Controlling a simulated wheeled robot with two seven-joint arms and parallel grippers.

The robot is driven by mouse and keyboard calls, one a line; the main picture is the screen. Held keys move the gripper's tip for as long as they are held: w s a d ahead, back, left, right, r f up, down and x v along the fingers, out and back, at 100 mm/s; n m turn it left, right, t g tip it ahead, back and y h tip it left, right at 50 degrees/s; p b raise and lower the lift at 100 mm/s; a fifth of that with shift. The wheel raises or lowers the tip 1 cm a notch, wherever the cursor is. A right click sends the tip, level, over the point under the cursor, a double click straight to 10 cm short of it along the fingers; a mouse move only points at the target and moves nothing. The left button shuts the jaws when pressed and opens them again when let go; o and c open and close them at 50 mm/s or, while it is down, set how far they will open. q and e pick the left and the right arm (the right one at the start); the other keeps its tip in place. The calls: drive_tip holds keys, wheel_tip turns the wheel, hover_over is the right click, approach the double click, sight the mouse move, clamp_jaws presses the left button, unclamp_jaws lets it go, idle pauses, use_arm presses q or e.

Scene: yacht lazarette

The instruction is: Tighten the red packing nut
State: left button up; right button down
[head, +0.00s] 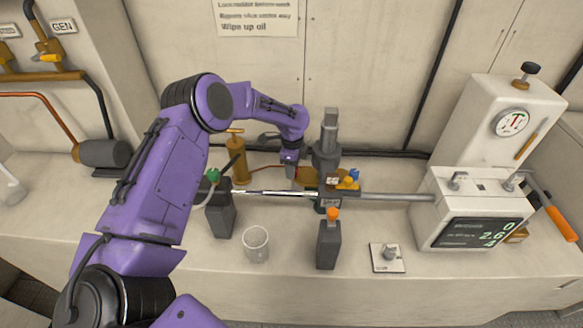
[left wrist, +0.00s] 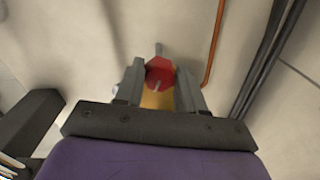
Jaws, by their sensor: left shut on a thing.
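The red packing nut (left wrist: 160,68) shows in the left wrist view, between the two grey fingers of my left gripper, with a thin metal rod standing out of it. My left gripper (head: 290,166) is shut on the nut. In the head view it reaches down behind the valve block (head: 331,200) on the bench, next to a grey upright cylinder (head: 327,150). The nut is mostly hidden there by the gripper. A brass-yellow part (left wrist: 155,99) lies just below the nut in the wrist view.
A brass pump-like fitting (head: 239,158) stands left of the gripper. Dark bottles with a green cap (head: 220,212) and an orange cap (head: 328,245), and a clear glass (head: 256,245), stand in front. A white machine with a gauge and display (head: 470,205) stands at right.

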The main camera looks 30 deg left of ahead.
use_arm(q)
drive_tip(key=shift+s+d+f, duration=0.1)
drive_tip(key=shift+d+f, duration=0.05)
drive_tip(key=shift+d, duration=0.05)
drive_tip(key=o, duration=0.8)
drive_tip(key=shift+o, duration=1.2)
drive_tip(key=shift+w+d, duration=0.1)
drive_tip(key=shift+w, duration=0.1)
drive_tip(key=shift+a+r, duration=0.2)
drive_tip(key=shift+r, duration=0.25)
wheel_tip(320, 180, up, 10)
drive_tip(key=b, duration=0.1)
drive_tip(key=shift+d+f+b, duration=0.15)
drive_tip(key=shift+f+b, duration=0.05)
drive_tip(key=shift+b, duration=0.2)
drive_tip(key=shift+s, duration=0.1)
